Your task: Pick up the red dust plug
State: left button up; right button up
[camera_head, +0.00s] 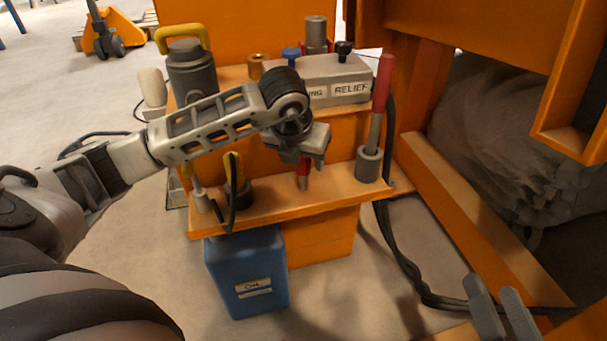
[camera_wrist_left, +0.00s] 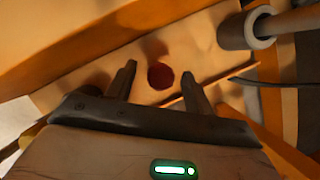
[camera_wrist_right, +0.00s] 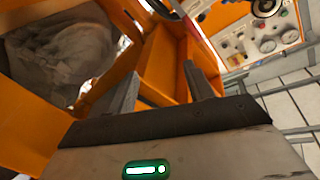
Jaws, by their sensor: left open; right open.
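The red dust plug (camera_head: 303,172) stands on the orange shelf, just under my left gripper (camera_head: 309,163). In the left wrist view the plug (camera_wrist_left: 161,75) shows as a dark red disc between the two fingers and a little beyond their tips. The left gripper (camera_wrist_left: 158,78) is open and points down at the shelf. From the head view the upper part of the plug is hidden by the gripper, so I cannot tell whether the fingers touch it. My right gripper (camera_head: 499,300) is open and empty at the lower right, well away from the plug.
A grey socket with a red-handled lever (camera_head: 380,95) stands right of the plug. A yellow-looped part (camera_head: 236,180) stands to its left. Behind is the grey RELIEF block (camera_head: 330,80). A blue can (camera_head: 247,270) stands below the shelf (camera_head: 330,195). Black hoses (camera_head: 400,270) hang at right.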

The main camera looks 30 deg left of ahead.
pick_arm(q)
jog(key=shift+x, duration=0.8)
jog(key=shift+w+f, duration=0.1)
jog(key=shift+f, duration=0.15)
jog(key=c, duration=1)
pick_arm(e)
jog(key=r, duration=0.1)
jog(key=w+r+n+t, duration=0.1)
jog(key=shift+w+d+r+t+y, duration=0.15)
jog(key=shift+r+t+y, duration=0.15)
pick_arm(q)
jog(key=shift+r, duration=0.15)
